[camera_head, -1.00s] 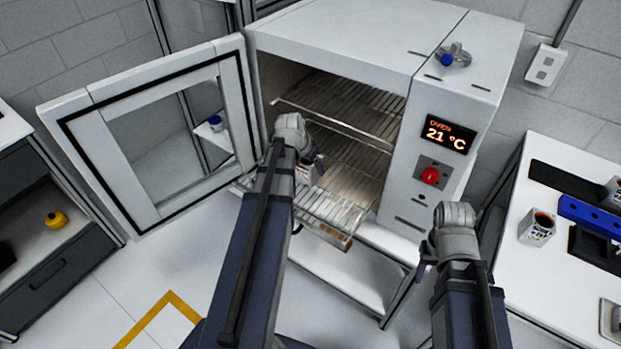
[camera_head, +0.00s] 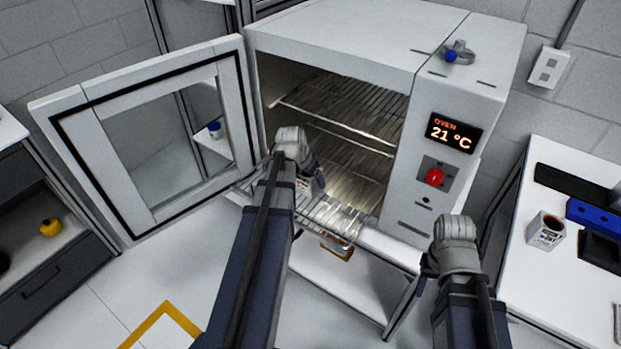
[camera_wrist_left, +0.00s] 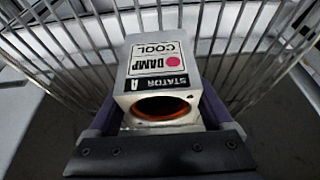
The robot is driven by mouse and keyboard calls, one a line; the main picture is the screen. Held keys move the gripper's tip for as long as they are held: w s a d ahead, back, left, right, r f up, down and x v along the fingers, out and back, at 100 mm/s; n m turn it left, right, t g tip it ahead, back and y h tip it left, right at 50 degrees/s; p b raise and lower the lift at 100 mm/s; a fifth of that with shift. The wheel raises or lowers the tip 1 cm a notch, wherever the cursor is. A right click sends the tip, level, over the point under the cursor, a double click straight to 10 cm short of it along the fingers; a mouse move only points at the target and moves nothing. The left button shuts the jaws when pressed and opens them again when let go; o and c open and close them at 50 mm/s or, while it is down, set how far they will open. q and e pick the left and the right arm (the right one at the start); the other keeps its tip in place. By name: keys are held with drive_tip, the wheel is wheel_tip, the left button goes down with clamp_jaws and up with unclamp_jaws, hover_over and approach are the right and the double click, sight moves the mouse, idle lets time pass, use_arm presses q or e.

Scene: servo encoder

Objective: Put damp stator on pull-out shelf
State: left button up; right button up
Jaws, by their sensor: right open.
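The damp stator (camera_wrist_left: 160,72), a pale block with a round copper-lined opening and a label reading "DAMP COOL STATOR A", lies between the fingers of my left gripper (camera_wrist_left: 160,108) in the left wrist view. The fingers press close along both sides of it. The wire pull-out shelf (camera_wrist_left: 75,40) spreads behind and below it; contact with the wires is unclear. In the head view my left gripper (camera_head: 310,192) is over the pulled-out shelf (camera_head: 338,217) at the oven mouth, and the arm hides most of the stator. My right gripper (camera_head: 428,272) is open, right of the shelf.
The oven (camera_head: 345,40) has its door (camera_head: 95,170) swung open to the left and its display reads 21 °C. An upper wire rack (camera_head: 345,105) is inside. A white table (camera_head: 535,280) at right carries another stator-like block (camera_head: 546,230). A yellow object (camera_head: 51,227) sits at far left.

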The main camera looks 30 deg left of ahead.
use_arm(q)
drive_tip(key=shift+o, duration=1)
drive_tip(key=shift+r, duration=0.25)
drive_tip(key=p+v, duration=1.1)
drive_tip(key=v, duration=0.1)
